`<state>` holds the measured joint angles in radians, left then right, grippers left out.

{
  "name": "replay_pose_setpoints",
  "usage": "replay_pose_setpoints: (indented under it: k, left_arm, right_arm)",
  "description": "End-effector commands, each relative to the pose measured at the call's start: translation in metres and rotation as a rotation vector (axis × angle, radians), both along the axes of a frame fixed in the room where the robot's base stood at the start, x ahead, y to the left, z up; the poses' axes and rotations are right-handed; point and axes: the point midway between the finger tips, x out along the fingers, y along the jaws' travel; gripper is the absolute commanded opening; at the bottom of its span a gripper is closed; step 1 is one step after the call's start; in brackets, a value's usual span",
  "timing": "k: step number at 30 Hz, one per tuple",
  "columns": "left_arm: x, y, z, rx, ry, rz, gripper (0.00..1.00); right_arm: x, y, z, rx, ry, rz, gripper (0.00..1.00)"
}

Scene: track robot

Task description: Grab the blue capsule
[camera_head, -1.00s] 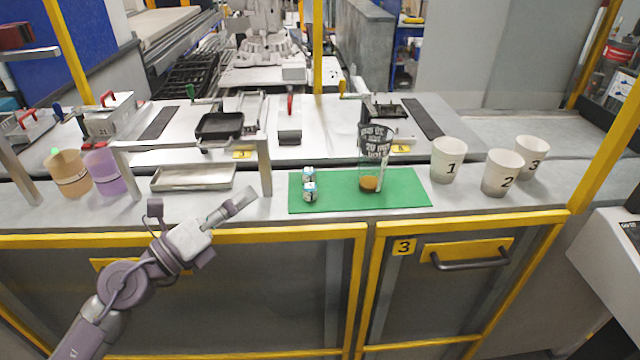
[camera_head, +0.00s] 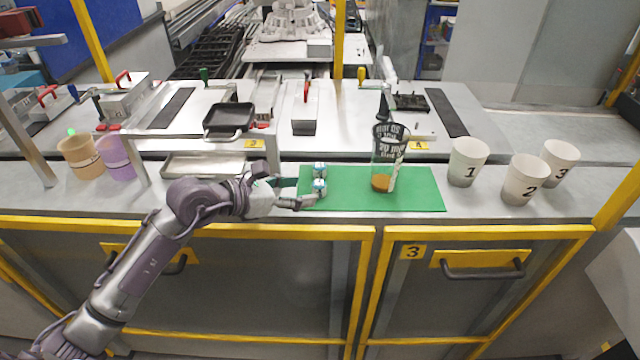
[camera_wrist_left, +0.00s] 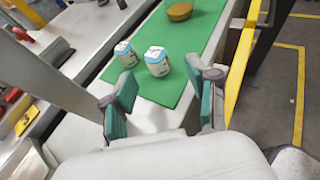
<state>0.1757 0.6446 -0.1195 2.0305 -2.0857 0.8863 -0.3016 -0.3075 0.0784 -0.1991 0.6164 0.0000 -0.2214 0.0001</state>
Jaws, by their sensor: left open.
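Two small white capsules with blue lids stand side by side on the green mat (camera_head: 420,190), near its left end. In the head view the nearer capsule (camera_head: 319,188) is just right of my left gripper (camera_head: 300,192), and the farther capsule (camera_head: 320,170) is behind it. The left wrist view shows the left capsule (camera_wrist_left: 126,53) and the right capsule (camera_wrist_left: 157,61) just beyond my open teal-padded fingers (camera_wrist_left: 160,82). Nothing is between the fingers. Which capsule is the task's blue one, I cannot tell. My right gripper is not in view.
White cups numbered 1 (camera_head: 467,160), 2 (camera_head: 524,180) and 3 (camera_head: 556,160) stand farther right. A metal tray (camera_head: 200,165) and frame lie behind my arm.

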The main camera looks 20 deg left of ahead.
Motion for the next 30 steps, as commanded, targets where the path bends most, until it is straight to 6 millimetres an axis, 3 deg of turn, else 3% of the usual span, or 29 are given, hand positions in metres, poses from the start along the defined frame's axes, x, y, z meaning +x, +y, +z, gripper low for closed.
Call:
replay_pose_setpoints:
  k: [12, 21, 23, 30]
  left_arm:
    - [0.037, -0.024, -0.02, -0.002, 0.002, 0.001, 0.59]
    - [0.042, -0.027, -0.024, 0.001, -0.001, 0.0, 0.59]
    - [0.041, -0.027, -0.024, 0.001, -0.001, 0.0, 0.52]
    - [0.041, -0.027, -0.024, 0.0, 0.0, 0.0, 0.12]
  right_arm:
    - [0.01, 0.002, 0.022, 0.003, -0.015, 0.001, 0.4]
    - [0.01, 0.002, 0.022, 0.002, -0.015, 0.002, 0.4]
    - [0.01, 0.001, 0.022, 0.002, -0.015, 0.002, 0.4]
    - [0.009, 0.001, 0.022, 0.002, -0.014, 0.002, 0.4]
